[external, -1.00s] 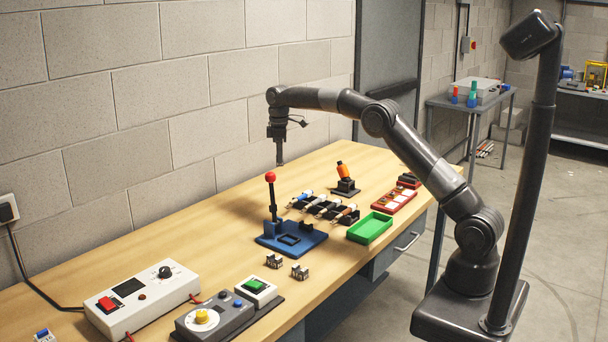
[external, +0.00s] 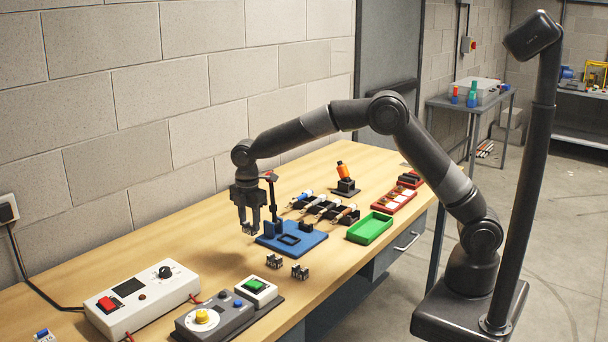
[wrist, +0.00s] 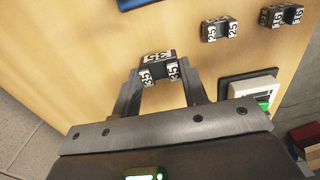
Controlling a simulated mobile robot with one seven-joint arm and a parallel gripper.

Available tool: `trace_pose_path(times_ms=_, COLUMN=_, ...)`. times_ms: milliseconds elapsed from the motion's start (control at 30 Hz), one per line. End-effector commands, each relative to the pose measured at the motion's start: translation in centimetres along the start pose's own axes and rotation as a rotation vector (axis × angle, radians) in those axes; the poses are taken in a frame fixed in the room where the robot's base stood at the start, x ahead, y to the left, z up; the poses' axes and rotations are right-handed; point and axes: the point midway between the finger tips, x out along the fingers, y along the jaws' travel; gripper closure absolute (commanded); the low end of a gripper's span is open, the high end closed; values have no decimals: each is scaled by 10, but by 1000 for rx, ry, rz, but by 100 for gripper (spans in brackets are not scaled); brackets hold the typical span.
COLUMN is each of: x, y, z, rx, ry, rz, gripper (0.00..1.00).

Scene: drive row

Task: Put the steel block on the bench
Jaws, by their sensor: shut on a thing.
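The steel block (wrist: 157,58) is a small dark grey piece with white number labels. It sits between the two fingertips of my gripper (wrist: 160,76) in the wrist view. My gripper is shut on it and points down. In the external view my gripper (external: 248,228) is low over the bench (external: 180,228), left of the blue fixture, and the block (external: 248,229) is small at its tips. I cannot tell whether the block touches the wooden top.
Two similar labelled blocks (external: 274,261) (external: 300,271) stand in front of the blue fixture (external: 305,246). A green tray (external: 370,228) is to the right. A white control box (external: 142,299) and a grey button panel (external: 214,318) are nearer. Bare wood lies left of my gripper.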

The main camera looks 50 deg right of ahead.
Motion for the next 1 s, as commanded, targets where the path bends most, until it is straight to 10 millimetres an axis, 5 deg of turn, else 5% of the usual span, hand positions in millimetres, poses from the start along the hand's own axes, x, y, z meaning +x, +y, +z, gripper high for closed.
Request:
trace_pose_path(times_ms=567, x=73, y=0, z=0, rx=2, ry=0, rz=0, gripper=90)
trace_pose_path(times_ms=933, x=77, y=1, z=0, rx=3, ry=1, rz=0, gripper=90)
trace_pose_path(times_ms=967, x=78, y=1, z=0, rx=3, ry=0, rz=0, gripper=59)
trace_pose_path(times_ms=1000, x=77, y=1, z=0, rx=3, ry=0, rz=0, gripper=55)
